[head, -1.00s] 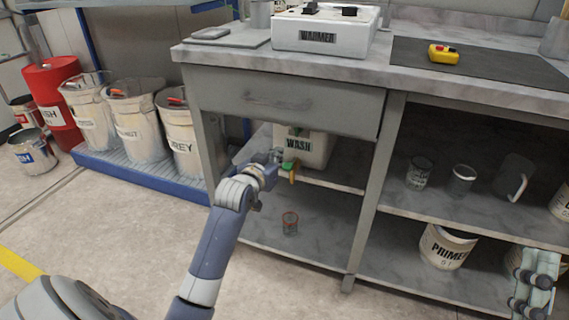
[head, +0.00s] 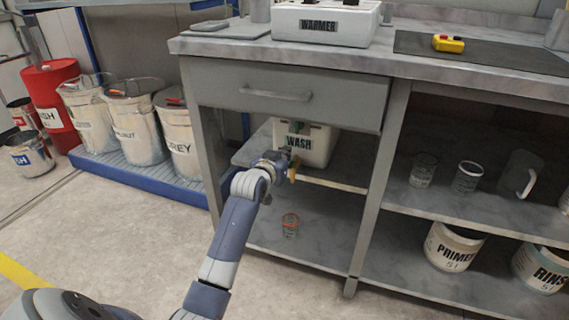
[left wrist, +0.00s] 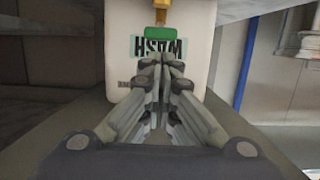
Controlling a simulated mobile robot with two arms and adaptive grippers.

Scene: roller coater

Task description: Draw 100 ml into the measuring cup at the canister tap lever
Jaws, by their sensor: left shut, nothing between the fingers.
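The white canister (head: 318,147) labelled WASH stands on the upper shelf under the drawer. It fills the middle of the left wrist view (left wrist: 190,75), its label upside down, with a green part (left wrist: 158,32) on its front.
Clear cups and a jug (head: 520,174) stand on the right shelf, with a PRIMER bucket (head: 452,247) below. The drawer (head: 285,97) and bench leg (head: 370,190) frame the left bay. Labelled buckets (head: 135,125) stand at left. The floor in front is clear.

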